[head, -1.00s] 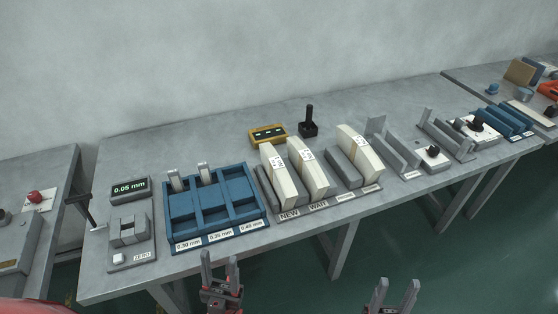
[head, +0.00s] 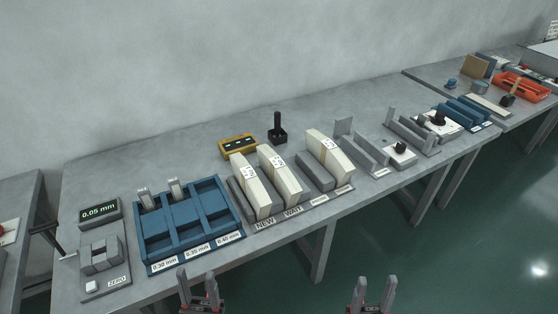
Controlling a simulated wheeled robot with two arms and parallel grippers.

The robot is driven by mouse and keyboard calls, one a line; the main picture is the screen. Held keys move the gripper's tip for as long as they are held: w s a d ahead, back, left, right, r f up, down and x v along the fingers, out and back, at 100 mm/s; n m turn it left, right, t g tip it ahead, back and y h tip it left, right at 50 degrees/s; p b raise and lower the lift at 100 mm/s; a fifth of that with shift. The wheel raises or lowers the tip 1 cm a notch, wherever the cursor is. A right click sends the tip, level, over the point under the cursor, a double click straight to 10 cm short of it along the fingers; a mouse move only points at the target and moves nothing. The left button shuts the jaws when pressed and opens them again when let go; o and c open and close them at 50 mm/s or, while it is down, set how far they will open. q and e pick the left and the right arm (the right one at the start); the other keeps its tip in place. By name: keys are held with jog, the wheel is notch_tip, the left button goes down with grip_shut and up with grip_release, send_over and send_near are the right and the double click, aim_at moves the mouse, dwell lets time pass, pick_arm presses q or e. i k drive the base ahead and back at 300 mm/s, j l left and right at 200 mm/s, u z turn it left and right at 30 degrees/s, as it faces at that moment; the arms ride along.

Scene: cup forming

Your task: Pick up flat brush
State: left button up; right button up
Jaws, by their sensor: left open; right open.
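What looks like the flat brush (head: 509,100), with a dark head and a tan handle, rests at the near side of the orange tray (head: 528,88) on the far right table. It is small in the head view, so I cannot tell exactly how it touches the tray. My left gripper (head: 198,291) is open and empty at the bottom of the view, in front of the near table. My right gripper (head: 376,293) is also open and empty, to its right. Both are far from the brush.
The long grey table (head: 100,175) carries a blue compartment tray (head: 150,253), white block stacks (head: 280,178), a yellow device (head: 238,147) and several fixtures. The far table (head: 425,75) holds blue rollers and a tan board (head: 476,67). Green floor (head: 450,255) is clear at the right.

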aim_at(509, 96)
jog(key=z, duration=1.3)
